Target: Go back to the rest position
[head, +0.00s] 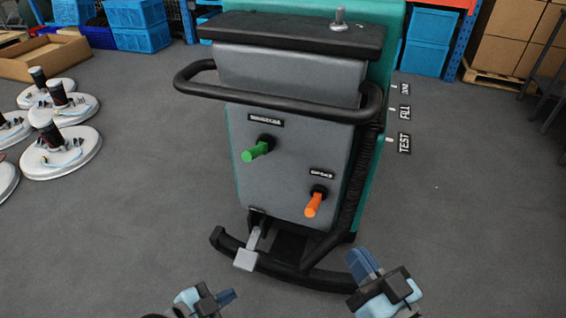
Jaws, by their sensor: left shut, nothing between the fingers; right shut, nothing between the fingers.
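A grey and teal scrubber machine (235,190) stands upright in the middle of the head view. A green handle (257,151) sticks out of its front panel, and an orange handle (313,205) sits lower and to the right. My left gripper (229,297) is shut and empty at the bottom edge, below the machine's grey pedal (247,258). My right gripper (361,263) is shut and empty in front of the machine's lower right corner. Both grippers look clear of the handles. Most of both arms is out of the picture.
A black bar handle (275,107) and a curved black bumper (300,278) project from the machine. Several round white discs with black hubs (62,152) lie at left. Blue crates (141,38) and cardboard boxes (505,52) stand behind. Grey floor is clear at right.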

